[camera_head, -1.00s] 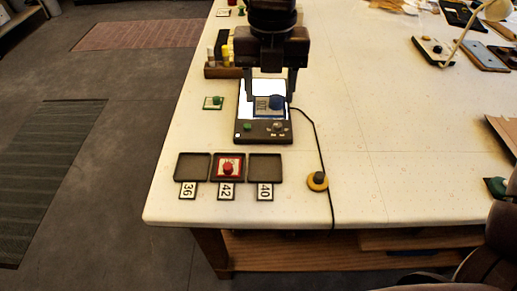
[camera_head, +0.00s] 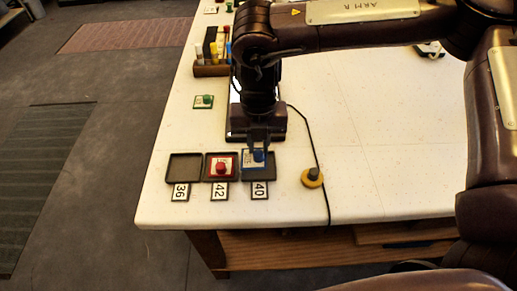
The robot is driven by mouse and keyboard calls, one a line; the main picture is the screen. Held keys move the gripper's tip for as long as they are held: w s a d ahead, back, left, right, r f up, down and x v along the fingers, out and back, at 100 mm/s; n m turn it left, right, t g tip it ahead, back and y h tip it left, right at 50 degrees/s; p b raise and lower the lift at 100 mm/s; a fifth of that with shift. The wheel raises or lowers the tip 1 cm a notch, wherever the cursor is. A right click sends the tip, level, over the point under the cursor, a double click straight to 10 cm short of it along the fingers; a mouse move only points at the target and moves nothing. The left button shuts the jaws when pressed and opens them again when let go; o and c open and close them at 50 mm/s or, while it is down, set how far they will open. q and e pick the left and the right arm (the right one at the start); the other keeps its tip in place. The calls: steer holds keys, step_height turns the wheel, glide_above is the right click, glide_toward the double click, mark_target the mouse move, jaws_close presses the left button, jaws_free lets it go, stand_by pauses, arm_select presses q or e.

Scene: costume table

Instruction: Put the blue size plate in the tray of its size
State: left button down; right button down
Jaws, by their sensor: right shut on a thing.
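The blue plate (camera_head: 250,163) with its blue knob is at the tray marked 40 (camera_head: 276,173), the rightmost of three small dark trays. My right gripper (camera_head: 258,149) points down and is shut on its knob. The plate overlaps the tray's inside; I cannot tell whether it rests on the floor or hangs just above it. The middle tray, marked 42 (camera_head: 207,177), holds a red-knobbed plate (camera_head: 221,167). The left tray, marked 36 (camera_head: 184,167), is empty. My left gripper is not in view.
A dark device (camera_head: 238,134) stands behind the trays, mostly hidden by my right arm. A green-knobbed plate (camera_head: 203,102) lies to its left. The table's front edge is close.

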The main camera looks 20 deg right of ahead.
mark_target(259, 152)
step_height(259, 152, down, 3)
steer(key=shift+f, duration=0.15)
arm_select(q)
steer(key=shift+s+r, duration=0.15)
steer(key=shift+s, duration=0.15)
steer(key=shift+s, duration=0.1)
